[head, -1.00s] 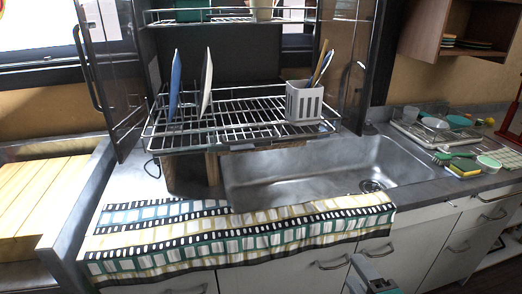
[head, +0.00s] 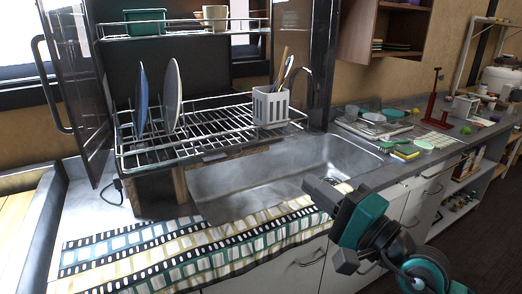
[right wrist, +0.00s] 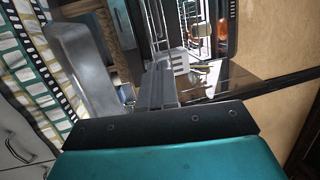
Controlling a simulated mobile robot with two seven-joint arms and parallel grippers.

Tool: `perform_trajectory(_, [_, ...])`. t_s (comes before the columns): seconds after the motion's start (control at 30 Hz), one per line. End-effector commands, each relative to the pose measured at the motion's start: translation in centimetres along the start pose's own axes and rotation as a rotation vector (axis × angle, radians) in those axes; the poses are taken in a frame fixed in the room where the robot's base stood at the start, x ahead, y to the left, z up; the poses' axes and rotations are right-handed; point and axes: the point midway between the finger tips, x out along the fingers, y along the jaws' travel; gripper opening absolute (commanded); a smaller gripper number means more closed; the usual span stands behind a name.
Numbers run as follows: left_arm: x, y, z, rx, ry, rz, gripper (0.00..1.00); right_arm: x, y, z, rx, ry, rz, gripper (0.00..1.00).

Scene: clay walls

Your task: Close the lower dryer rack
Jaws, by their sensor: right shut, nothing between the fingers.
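The lower dryer rack (head: 208,125) is a wire rack pulled out from the dark cabinet, over the sink's left part. It holds a blue plate (head: 141,98), a pale plate (head: 173,95) and a light grey utensil holder (head: 270,107) with utensils. The holder also shows in the right wrist view (right wrist: 181,61). My right gripper (head: 318,188) is shut and empty, in front of the sink and lower right of the rack, apart from it. Its closed fingers also show in the right wrist view (right wrist: 158,84). My left gripper is not in view.
The upper rack (head: 185,30) holds a green container and cups. Open dark glass doors (head: 78,85) flank the cabinet. The sink (head: 235,185) lies below the rack, with a patterned towel (head: 190,250) along the front edge. A dish tray (head: 372,126) and sponges stand at right.

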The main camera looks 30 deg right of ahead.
Motion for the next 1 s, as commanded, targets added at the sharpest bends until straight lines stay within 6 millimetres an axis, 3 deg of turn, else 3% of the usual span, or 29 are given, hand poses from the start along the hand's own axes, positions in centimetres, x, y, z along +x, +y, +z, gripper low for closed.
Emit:
perform_trajectory(0.7, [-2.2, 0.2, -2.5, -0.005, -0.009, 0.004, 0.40, 10.8, -0.3, 0.0, 0.010, 0.000, -0.003, 0.00])
perform_trajectory(1.0, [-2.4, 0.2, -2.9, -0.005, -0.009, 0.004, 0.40, 13.3, -0.1, 0.1, 0.009, -0.001, -0.001, 0.00])
